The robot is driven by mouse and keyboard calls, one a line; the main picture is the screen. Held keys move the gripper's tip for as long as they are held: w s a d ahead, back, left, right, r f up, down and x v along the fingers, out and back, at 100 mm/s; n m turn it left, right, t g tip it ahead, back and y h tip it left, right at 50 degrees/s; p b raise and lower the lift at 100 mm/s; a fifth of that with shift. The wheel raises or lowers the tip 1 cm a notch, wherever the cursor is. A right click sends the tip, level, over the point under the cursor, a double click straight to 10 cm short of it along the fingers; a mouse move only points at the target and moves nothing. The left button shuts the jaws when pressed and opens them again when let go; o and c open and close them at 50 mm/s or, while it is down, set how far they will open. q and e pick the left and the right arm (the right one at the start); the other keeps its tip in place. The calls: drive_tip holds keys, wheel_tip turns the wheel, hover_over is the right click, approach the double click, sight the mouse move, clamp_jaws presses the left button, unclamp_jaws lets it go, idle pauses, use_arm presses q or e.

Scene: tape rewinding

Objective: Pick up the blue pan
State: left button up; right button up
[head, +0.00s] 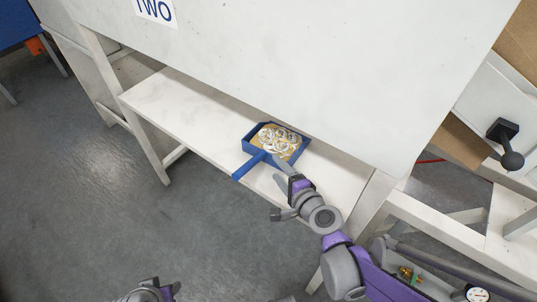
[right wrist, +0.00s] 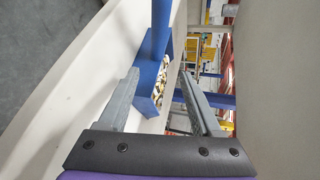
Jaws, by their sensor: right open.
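The blue pan (head: 249,151) lies on the white lower shelf under the table. Its straight handle (head: 246,168) points to the lower left, out over the shelf's front edge. The pan holds several shiny ring-like pieces (head: 278,140). My right gripper (head: 276,188) is open and empty beside the handle, close to the pan's front. In the right wrist view, the blue handle (right wrist: 158,35) shows beyond and between the spread fingers (right wrist: 160,72); no contact can be made out. Part of my left arm's end (head: 152,291) shows at the bottom edge; its fingers are not clear.
The white tabletop (head: 300,75) overhangs the shelf and limits room above the pan. The shelf (head: 175,100) is bare to the left. A table leg (head: 370,210) stands just right of my right gripper. The grey floor (head: 100,200) in front is clear.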

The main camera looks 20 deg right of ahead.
sight(263, 158)
drive_tip(key=x, duration=0.3)
drive_tip(key=shift+w+a+b, duration=0.15)
drive_tip(key=shift+b, duration=0.2)
drive_tip(key=x, duration=0.1)
drive_tip(key=b+x, duration=0.1)
drive_tip(key=x, duration=0.3)
drive_tip(key=shift+a+f+b, duration=0.3)
drive_tip(key=shift+b, duration=0.1)
clamp_jaws()
